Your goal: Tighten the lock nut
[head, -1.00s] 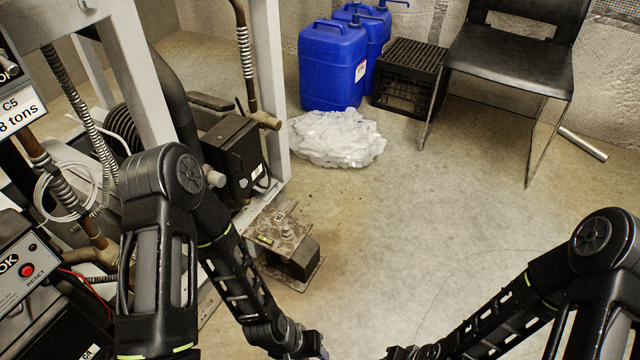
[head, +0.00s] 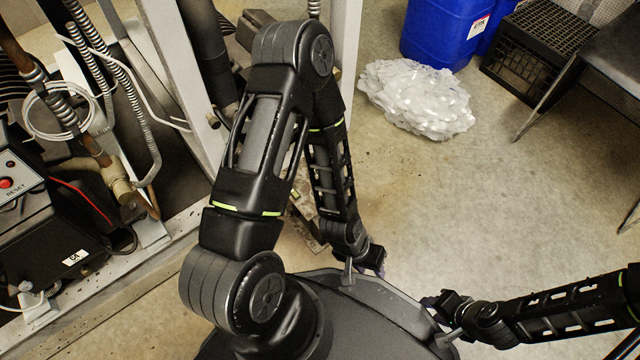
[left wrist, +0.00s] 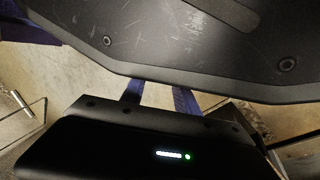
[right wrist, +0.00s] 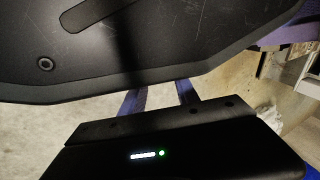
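The lock nut cannot be made out in any view now. A rusty metal mount (head: 304,212) on the floor shows only as a sliver in the head view, mostly hidden behind my left arm. My left gripper (head: 372,262) is low beside my own base, to the right of the mount. In the left wrist view its two bluish fingers (left wrist: 158,92) stand apart with nothing seen between them. My right gripper (head: 432,302) is low at the other side of my base. In the right wrist view its fingers (right wrist: 160,95) are also apart and look empty.
The grey rack frame (head: 185,90) with pipes and a black control box (head: 60,225) fills the left. Floor right of centre is clear.

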